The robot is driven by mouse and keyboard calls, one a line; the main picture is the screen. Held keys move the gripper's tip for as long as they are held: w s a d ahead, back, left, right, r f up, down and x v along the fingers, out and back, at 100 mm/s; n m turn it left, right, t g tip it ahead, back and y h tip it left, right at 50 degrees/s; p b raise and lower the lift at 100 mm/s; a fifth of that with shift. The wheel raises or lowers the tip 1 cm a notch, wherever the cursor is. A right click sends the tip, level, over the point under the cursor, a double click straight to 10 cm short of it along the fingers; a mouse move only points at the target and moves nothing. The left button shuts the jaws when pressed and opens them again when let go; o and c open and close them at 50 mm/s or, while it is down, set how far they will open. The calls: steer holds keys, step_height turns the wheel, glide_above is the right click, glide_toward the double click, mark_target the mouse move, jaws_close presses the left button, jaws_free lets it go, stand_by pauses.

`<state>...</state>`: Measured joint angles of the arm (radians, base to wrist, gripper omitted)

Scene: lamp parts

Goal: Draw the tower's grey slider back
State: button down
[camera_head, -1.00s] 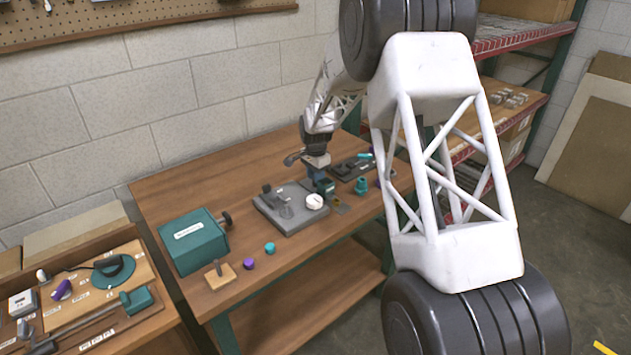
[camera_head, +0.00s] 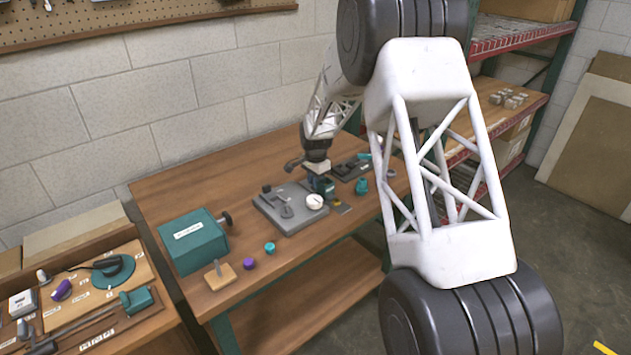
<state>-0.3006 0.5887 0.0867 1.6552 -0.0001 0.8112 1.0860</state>
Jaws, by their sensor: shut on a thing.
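The tower (camera_head: 325,187) is a small dark teal block standing on the workbench, at the right end of a grey plate (camera_head: 285,222). My gripper (camera_head: 319,176) is at the top of the tower, pointing down, and is shut on a small part there, apparently the grey slider. The slider itself is hidden by the gripper, and the fingertips are too small to make out. A round white dial (camera_head: 314,201) sits on the grey plate just in front of the tower.
A teal box (camera_head: 194,243), a wooden block with a peg (camera_head: 219,276), a purple cap (camera_head: 249,263) and a teal cap (camera_head: 270,248) stand at the left. A dark tray (camera_head: 350,169) and a teal part (camera_head: 361,186) lie close right of the tower.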

steer(key=shift+w+a+r, duration=0.1)
steer(key=shift+w+a, duration=2)
steer(key=shift+a, duration=0.05)
steer(key=c, duration=1.4)
jaws_free()
steer(key=shift+o, duration=0.2)
step_height(320, 180, up, 8)
